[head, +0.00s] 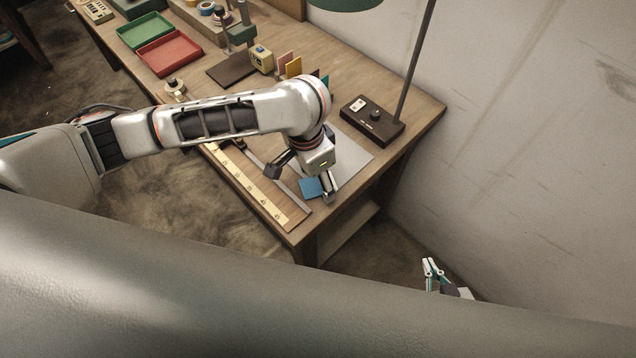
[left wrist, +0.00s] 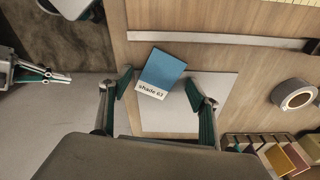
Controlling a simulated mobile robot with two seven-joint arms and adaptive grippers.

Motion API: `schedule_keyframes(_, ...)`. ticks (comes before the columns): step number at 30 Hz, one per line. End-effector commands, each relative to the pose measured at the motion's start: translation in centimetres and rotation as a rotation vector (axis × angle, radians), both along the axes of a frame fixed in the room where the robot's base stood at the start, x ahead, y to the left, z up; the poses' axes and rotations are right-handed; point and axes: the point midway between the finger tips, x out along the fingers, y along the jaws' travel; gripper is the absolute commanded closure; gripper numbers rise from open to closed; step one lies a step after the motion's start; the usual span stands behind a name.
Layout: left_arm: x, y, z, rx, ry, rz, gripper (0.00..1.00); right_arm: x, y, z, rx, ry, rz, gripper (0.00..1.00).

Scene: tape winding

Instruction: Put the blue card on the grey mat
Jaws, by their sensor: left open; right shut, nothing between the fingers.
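The blue card (head: 311,187), with a white strip reading "shade 63", also shows in the left wrist view (left wrist: 163,68). It lies slightly turned across one edge of the pale grey mat (head: 352,147). Part of it overlaps the mat and part extends over the bare wood. The mat also shows in the left wrist view (left wrist: 210,118). My left gripper (head: 302,181) is open above the card, its fingers apart on either side of it in the left wrist view (left wrist: 158,86). My right gripper (head: 430,267) is shut and empty, low beyond the table's near end.
A yellow ruler (head: 250,185) and a metal strip lie beside the mat. A lamp base (head: 372,117) stands right of it. Several coloured cards (head: 293,67) stand in a rack behind. A tape roll (left wrist: 294,95), a red tray (head: 170,52) and a green tray (head: 145,30) are farther off.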

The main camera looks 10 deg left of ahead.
Motion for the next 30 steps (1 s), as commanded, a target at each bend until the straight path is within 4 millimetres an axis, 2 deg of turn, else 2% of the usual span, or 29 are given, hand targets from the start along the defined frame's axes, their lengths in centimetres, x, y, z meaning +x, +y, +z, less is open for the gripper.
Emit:
schedule_keyframes(22,-0.03,0.01,-0.51,0.0,0.001,0.0,0.39,0.04,-0.68,-0.04,-0.013,-0.001,0.003,1.0)
schedule_keyframes(24,-0.05,0.01,-0.51,0.0,0.001,0.0,0.5,0.04,-0.71,-0.05,-0.014,-0.001,0.004,1.0)
schedule_keyframes(27,-0.14,-0.03,-0.56,-0.001,0.003,-0.001,0.61,0.04,-0.7,-0.05,-0.014,-0.001,0.004,1.0)
schedule_keyframes(30,-0.25,-0.08,-0.63,-0.001,0.006,-0.002,0.65,0.05,-0.65,-0.04,-0.013,-0.001,0.003,1.0)
